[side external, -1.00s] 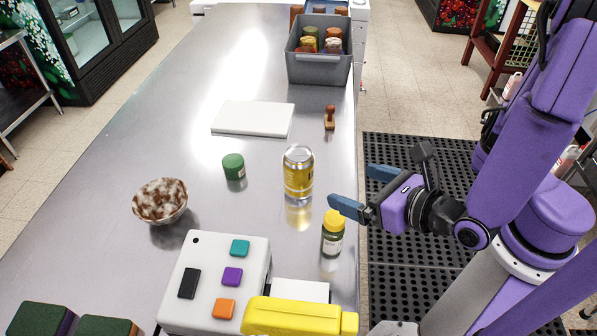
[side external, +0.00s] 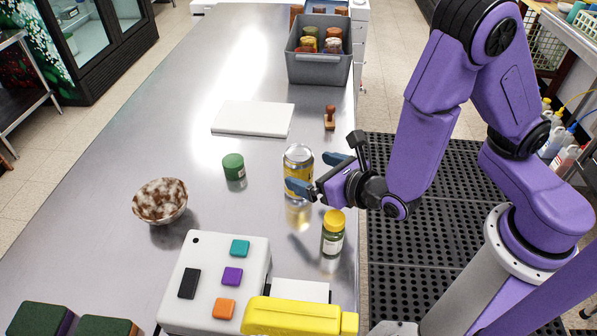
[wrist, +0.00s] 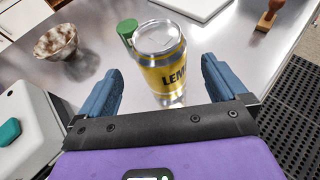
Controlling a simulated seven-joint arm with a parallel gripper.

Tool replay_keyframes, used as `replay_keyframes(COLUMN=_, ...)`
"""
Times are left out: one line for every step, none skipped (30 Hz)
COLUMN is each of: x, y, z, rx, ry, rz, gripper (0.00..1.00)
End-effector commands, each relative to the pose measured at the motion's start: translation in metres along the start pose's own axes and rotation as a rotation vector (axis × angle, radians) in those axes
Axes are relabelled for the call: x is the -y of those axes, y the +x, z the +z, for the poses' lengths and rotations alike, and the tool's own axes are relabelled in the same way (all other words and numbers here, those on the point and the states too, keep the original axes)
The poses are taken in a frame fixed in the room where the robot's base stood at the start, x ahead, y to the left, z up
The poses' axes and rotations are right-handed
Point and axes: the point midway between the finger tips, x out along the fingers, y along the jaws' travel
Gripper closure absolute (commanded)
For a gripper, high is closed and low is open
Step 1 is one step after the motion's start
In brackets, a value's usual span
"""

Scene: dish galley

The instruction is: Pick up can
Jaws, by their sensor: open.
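The can (side external: 297,162) is yellow and silver and stands upright on the steel counter. In the wrist view the can (wrist: 160,62) shows a silver lid and dark letters starting "LEM". My gripper (side external: 318,172) is open, with blue fingers, at the can's right side. One finger overlaps the can's lower front in the side view. In the wrist view my gripper (wrist: 158,85) has its fingers spread to left and right, with the can ahead, between their lines. I cannot tell whether a finger touches the can.
A yellow-capped jar (side external: 333,234) stands close in front of my gripper. A green-lidded jar (side external: 233,166) is left of the can, a speckled bowl (side external: 160,201) further left. A white board (side external: 253,118), wooden stamp (side external: 329,118) and grey bin (side external: 319,66) lie behind.

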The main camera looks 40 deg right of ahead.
Motion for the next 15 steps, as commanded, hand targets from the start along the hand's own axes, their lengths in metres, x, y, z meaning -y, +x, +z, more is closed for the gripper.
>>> replay_keyframes(x=0.000, y=0.002, z=0.000, rx=0.000, ry=0.001, rz=0.000, gripper=0.01)
replay_keyframes(x=0.000, y=0.004, z=0.001, rx=0.000, ry=0.001, rz=0.000, gripper=0.01)
replay_keyframes(x=0.001, y=0.006, z=0.001, rx=0.000, ry=0.003, rz=-0.001, gripper=0.01)
replay_keyframes(x=0.001, y=0.009, z=0.002, rx=0.000, ry=0.004, rz=-0.003, gripper=0.01)
replay_keyframes(x=0.002, y=0.013, z=0.003, rx=0.000, ry=0.004, rz=-0.004, gripper=0.01)
replay_keyframes(x=0.002, y=0.018, z=0.004, rx=0.001, ry=0.004, rz=-0.004, gripper=0.01)
replay_keyframes(x=0.003, y=0.023, z=0.005, rx=0.001, ry=0.004, rz=-0.005, gripper=0.01)
replay_keyframes(x=0.003, y=0.027, z=0.007, rx=0.001, ry=0.004, rz=-0.005, gripper=0.01)
replay_keyframes(x=0.004, y=0.033, z=0.008, rx=0.001, ry=0.005, rz=-0.005, gripper=0.01)
replay_keyframes(x=0.004, y=0.037, z=0.008, rx=0.000, ry=0.003, rz=-0.004, gripper=0.01)
replay_keyframes(x=0.003, y=0.041, z=0.008, rx=0.000, ry=0.003, rz=-0.003, gripper=0.01)
replay_keyframes(x=0.003, y=0.045, z=0.007, rx=-0.001, ry=0.001, rz=-0.002, gripper=0.01)
replay_keyframes(x=0.003, y=0.048, z=0.008, rx=0.000, ry=0.002, rz=-0.002, gripper=0.01)
replay_keyframes(x=0.003, y=0.050, z=0.008, rx=0.000, ry=0.002, rz=-0.002, gripper=0.01)
replay_keyframes(x=0.003, y=0.052, z=0.008, rx=0.000, ry=0.002, rz=-0.002, gripper=0.01)
